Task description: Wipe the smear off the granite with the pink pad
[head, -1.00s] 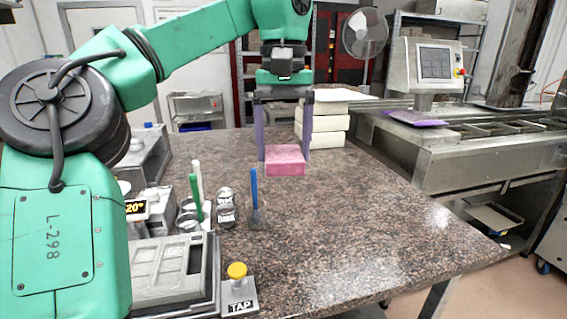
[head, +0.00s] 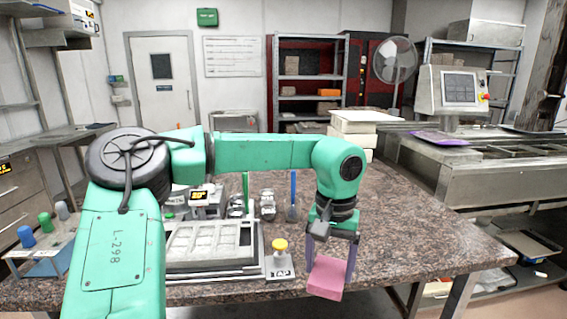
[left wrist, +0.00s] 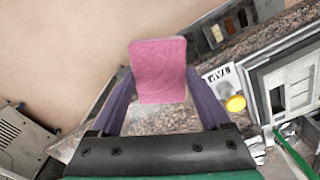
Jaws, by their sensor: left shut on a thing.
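The pink pad (head: 326,279) is held between the purple fingers of my left gripper (head: 330,264). The pad is tilted and hangs at the front edge of the granite worktop (head: 400,235). In the left wrist view the pad (left wrist: 158,70) stands out between the two fingers, with pale floor behind its far part and granite behind its near part. It looks clear of the stone. I cannot make out a smear on the granite; my left arm hides part of the surface. My right gripper is not in view.
A grey mould tray (head: 210,245) and a TAP block with a yellow knob (head: 279,246) stand left of the pad. Behind them are metal cups (head: 267,205) and a blue-handled tool (head: 293,195). White blocks (head: 352,128) are stacked at the back. The right side of the granite is clear.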

